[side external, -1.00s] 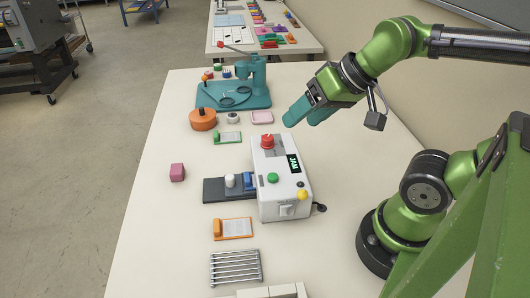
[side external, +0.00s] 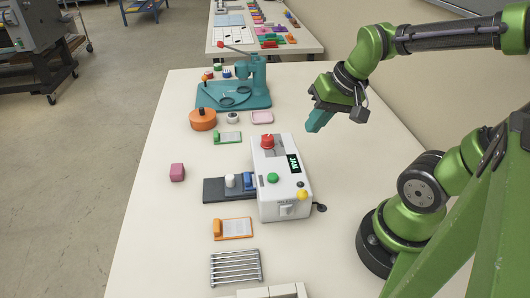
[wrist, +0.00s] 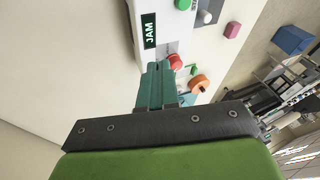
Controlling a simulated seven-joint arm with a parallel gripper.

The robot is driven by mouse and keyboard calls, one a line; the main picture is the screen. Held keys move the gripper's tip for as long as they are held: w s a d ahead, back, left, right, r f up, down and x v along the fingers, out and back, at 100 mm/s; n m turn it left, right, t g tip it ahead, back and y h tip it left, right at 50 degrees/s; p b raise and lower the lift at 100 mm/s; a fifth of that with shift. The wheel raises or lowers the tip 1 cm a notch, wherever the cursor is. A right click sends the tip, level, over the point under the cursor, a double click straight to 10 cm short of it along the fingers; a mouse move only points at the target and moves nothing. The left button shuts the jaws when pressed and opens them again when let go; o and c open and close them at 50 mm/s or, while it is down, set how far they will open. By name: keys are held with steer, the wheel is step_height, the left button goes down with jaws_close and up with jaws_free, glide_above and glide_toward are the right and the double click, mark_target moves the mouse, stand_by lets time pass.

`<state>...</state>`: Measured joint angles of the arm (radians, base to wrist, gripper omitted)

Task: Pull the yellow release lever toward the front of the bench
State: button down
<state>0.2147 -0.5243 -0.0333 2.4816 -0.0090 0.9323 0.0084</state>
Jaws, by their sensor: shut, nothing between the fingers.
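The white machine (side external: 290,206) stands mid-bench with a display reading JAM. A yellow knob (side external: 302,194), which looks like the release lever's end, sits at its near right corner; its shaft is hard to make out. My gripper (side external: 318,123) is above the bench, behind and right of the machine, apart from it and pointing down. Its teal fingers are together and empty. In the wrist view the fingers (wrist: 156,78) point toward the machine's display end and red knob (wrist: 174,62); the yellow knob is not visible there.
A green button (side external: 272,178) and a red knob (side external: 267,142) are on the machine's top. A dark feed plate (side external: 212,190) extends left. A teal press (side external: 258,85) and an orange round container (side external: 203,120) stand farther back. The bench right of the machine is mostly clear.

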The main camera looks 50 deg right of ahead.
steer(key=s+d+f+m+g+y, duration=0.1)
steer(key=m+y, duration=0.4)
steer(key=m, duration=0.5)
steer(key=s+d+f+m+y, duration=0.3)
steer(key=s+m, duration=0.3)
steer(key=m, duration=0.5)
steer(key=s+d+f+m+g+y, duration=0.1)
steer(key=s+d+f+m+y, duration=0.1)
steer(key=m+y, duration=0.4)
steer(key=s+f+m, duration=0.1)
steer(key=f+m, duration=0.1)
steer(key=m, duration=0.3)
steer(key=shift+s+g+y, duration=0.2)
steer(key=shift+g+y, duration=0.1)
